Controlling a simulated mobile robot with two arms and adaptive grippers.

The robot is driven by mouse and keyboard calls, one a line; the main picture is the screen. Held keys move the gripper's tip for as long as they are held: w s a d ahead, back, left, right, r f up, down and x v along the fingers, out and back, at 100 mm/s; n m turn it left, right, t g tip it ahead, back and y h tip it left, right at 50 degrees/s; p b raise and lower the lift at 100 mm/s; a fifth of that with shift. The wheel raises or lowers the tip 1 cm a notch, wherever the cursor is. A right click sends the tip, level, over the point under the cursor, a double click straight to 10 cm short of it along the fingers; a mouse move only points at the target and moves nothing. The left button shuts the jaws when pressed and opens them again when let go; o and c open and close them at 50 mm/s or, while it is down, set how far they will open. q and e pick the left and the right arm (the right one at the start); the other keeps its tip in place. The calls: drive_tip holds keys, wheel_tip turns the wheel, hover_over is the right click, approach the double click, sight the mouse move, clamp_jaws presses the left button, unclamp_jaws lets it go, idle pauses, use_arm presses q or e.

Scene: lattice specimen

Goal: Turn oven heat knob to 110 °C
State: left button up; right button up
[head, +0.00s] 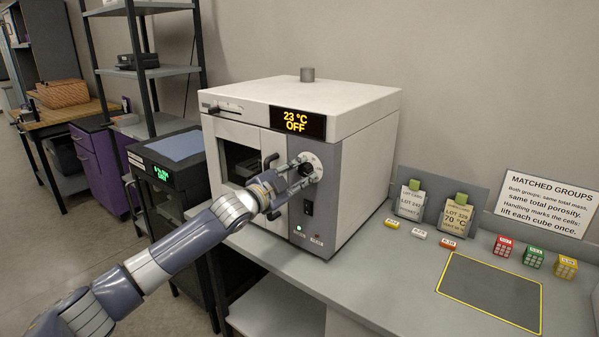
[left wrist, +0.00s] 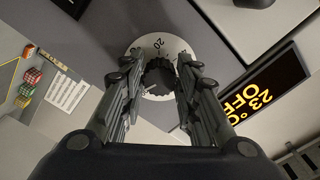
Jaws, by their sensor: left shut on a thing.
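The white oven (head: 363,135) stands on the bench, and its display (head: 297,122) reads 23 °C OFF. The heat knob (head: 306,169) is on the grey front panel below the display. In the left wrist view the dark ribbed knob (left wrist: 159,80) sits in the middle of a white dial (left wrist: 176,45), with a 20 mark legible. My left gripper (head: 300,172) is shut on the knob, one finger on each side; its fingers also show in the left wrist view (left wrist: 158,88). They cover part of the dial. My right gripper is in neither view.
A dark switch (head: 308,207) is below the knob. A dark machine with a green display (head: 161,173) stands left of the oven. To the right are tagged cards, several small colored cubes (head: 533,257) and a yellow-edged dark mat (head: 490,290).

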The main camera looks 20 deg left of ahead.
use_arm(q)
drive_tip(key=shift+f, duration=0.1)
drive_tip(key=o, duration=1.1)
drive_tip(key=v, duration=1.2)
